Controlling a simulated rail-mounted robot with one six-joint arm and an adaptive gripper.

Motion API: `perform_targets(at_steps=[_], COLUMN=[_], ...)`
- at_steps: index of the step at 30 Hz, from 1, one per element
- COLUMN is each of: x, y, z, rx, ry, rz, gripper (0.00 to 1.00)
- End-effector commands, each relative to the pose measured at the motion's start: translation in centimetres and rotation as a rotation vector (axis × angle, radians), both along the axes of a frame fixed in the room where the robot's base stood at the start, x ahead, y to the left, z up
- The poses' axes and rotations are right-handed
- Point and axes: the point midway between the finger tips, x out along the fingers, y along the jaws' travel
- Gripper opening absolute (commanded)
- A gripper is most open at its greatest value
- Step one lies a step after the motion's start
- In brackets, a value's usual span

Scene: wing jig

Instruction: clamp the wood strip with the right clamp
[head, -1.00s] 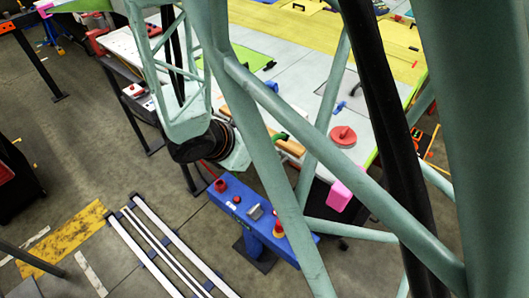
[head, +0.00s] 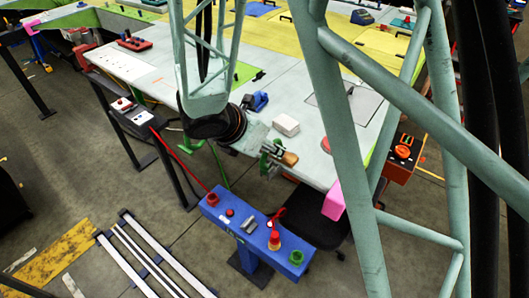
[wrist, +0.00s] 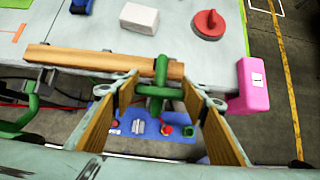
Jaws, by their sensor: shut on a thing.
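The wood strip (wrist: 95,60) lies along the table's near edge in the wrist view. Its right end also shows in the head view (head: 290,158), with the rest hidden by my arm. A green clamp (wrist: 157,92) is at the strip's right end; its upper part overlaps the strip in the wrist view. I cannot tell whether it presses on the strip. My gripper (wrist: 160,85) is shut on this clamp, with a wood-coloured finger on each side. Another green curved part (wrist: 28,105) shows at the left of the wrist view, partly cut off.
On the table are a white block (head: 286,125), a blue tool (head: 256,102) and a red disc (wrist: 208,24). A pink block (wrist: 252,88) sits at the table corner. A blue control stand (head: 240,222) with buttons is below the edge. A black chair (head: 310,225) is beside it.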

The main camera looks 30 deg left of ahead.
Motion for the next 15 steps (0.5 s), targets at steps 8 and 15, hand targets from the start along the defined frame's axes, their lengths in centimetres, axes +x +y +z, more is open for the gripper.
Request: perform_targets(at_steps=[8, 15], x=[1.7, 2.1], y=[-0.3, -0.3], z=[-0.2, -0.2], rx=[0.0, 0.0], ry=[-0.003, -0.003], rz=[-0.001, -0.001], gripper=[0.21, 0.21])
